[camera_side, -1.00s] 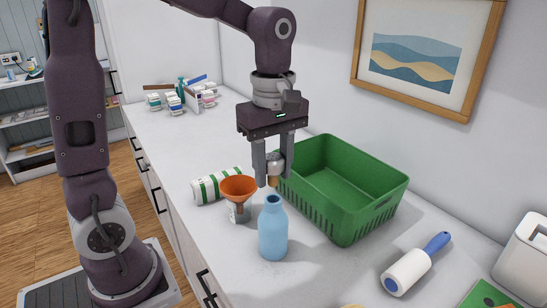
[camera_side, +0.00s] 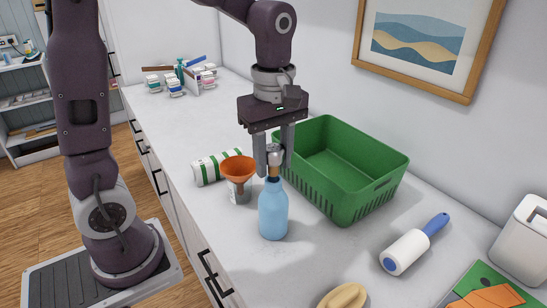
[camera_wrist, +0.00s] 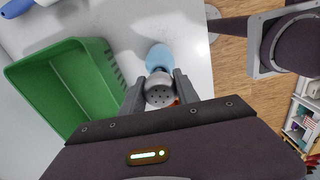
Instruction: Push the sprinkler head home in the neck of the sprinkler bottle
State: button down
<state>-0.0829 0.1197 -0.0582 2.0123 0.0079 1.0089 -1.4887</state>
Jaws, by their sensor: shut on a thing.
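The blue sprinkler bottle (camera_side: 273,212) stands upright on the counter, and its shoulder also shows in the wrist view (camera_wrist: 159,56). My gripper (camera_side: 274,167) is shut on the sprinkler head (camera_side: 275,156), a grey perforated cap with a brown cork-like stem. In the wrist view the round, holed top of the sprinkler head (camera_wrist: 158,92) sits between the fingers. In the side view the stem points down at the bottle's mouth, with its lower end at or just in the neck. I cannot tell how deep it sits.
A green basket (camera_side: 366,205) is close on the right. A lint roller (camera_side: 414,245) lies farther right. The counter in front of the bottle is clear.

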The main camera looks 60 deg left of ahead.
jog(key=shift+f, duration=1.45)
dwell(0.4)
jog(key=c, duration=0.8)
grip_release()
jog(key=shift+c, duration=0.2)
